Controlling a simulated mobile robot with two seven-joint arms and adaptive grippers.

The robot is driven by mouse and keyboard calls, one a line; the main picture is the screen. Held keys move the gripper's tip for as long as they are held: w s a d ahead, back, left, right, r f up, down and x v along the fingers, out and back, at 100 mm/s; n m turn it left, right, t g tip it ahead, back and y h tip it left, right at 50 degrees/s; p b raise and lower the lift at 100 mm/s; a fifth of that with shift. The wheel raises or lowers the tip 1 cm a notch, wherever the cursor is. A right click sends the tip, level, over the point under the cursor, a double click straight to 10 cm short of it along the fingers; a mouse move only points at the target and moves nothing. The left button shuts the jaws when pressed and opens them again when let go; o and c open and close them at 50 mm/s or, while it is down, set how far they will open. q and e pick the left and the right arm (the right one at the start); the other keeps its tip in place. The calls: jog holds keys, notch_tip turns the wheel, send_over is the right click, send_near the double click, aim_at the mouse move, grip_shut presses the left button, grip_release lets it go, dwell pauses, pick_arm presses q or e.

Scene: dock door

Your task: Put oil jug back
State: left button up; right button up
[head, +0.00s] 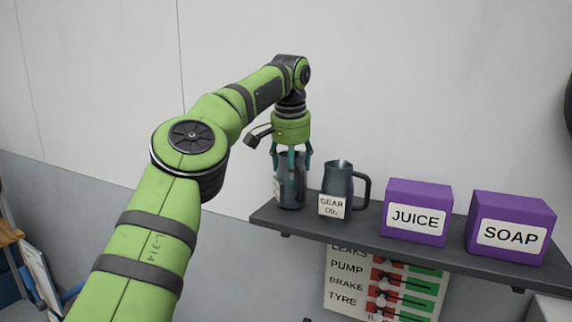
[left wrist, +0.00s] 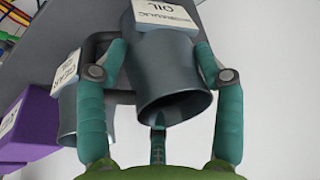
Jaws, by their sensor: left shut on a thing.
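A dark grey metal jug (head: 291,182) is upright at the left end of the dark shelf (head: 300,224). My left gripper (head: 291,160) comes down from above and is shut on this jug, with its teal fingers around the upper part. In the left wrist view the held jug (left wrist: 168,72) shows its open mouth and a white label ending in "OIL"; the first word is hard to read. I cannot tell whether its base touches the shelf. A second grey jug (head: 338,183), labelled "GEAR OIL", stands just to its right. My right gripper is out of view.
Purple boxes marked "JUICE" (head: 416,206) and "SOAP" (head: 511,224) stand farther right on the shelf. A board with red and green slots (head: 385,283) hangs below. The wall is close behind; the space left of the shelf is clear.

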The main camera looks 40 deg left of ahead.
pick_arm(q)
jog(key=shift+f+b, duration=0.3)
jog(key=shift+f, duration=0.2)
dwell(0.3)
jog(key=o, duration=1.4)
